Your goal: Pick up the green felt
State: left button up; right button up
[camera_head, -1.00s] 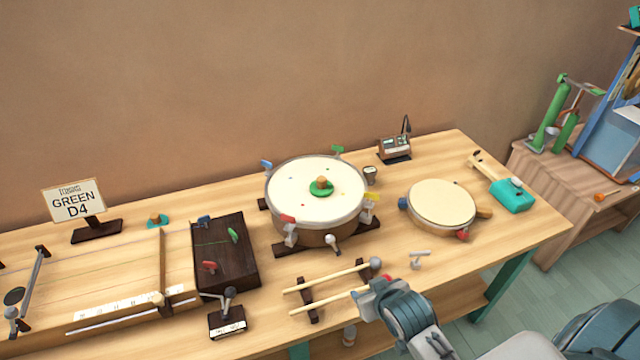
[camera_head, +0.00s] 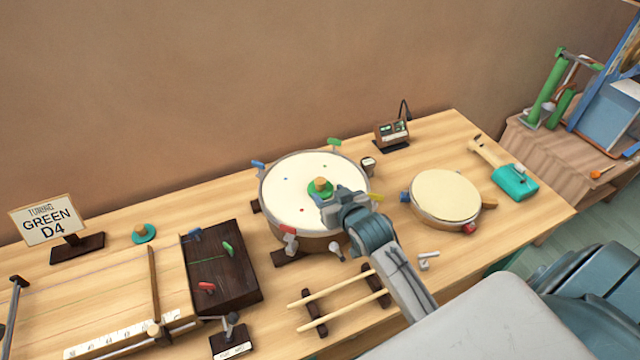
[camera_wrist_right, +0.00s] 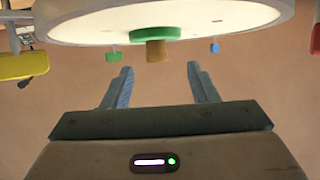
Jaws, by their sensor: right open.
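The green felt (camera_head: 313,192) is a round green pad with a wooden knob on top. It lies on the white head of the large drum (camera_head: 285,195), right of the centre. It also shows in the right wrist view (camera_wrist_right: 132,37), its knob between the lines of my fingers. My right gripper (camera_head: 328,207) is open and empty, over the front right of the drumhead, close to the felt. In the right wrist view its two fingers (camera_wrist_right: 160,78) are apart, not around the knob. My left gripper is not in view.
Coloured tuning keys, including a yellow one (camera_head: 374,197) beside my right wrist, ring the drum. A smaller drum (camera_head: 445,195) is at right. Mallets (camera_head: 335,288) lie in front. A teal pad with a knob (camera_head: 144,234) sits near the "GREEN D4" sign (camera_head: 45,222).

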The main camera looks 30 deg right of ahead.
aim_at(323, 185)
jog(key=shift+w+f, duration=0.15)
jog(key=shift+w, duration=0.2)
jog(key=x, duration=0.1)
jog(key=p+x, duration=0.1)
jog(key=x, duration=0.1)
jog(key=p+x, duration=0.1)
jog(key=shift+w+d, duration=0.35)
jog(key=shift+w, duration=0.1)
jog(key=shift+w+f, duration=0.15)
jog(key=shift+w, duration=0.05)
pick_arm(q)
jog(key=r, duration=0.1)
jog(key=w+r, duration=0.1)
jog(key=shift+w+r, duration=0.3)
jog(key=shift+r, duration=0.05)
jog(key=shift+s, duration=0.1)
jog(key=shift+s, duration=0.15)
pick_arm(e)
jog(key=c, duration=1)
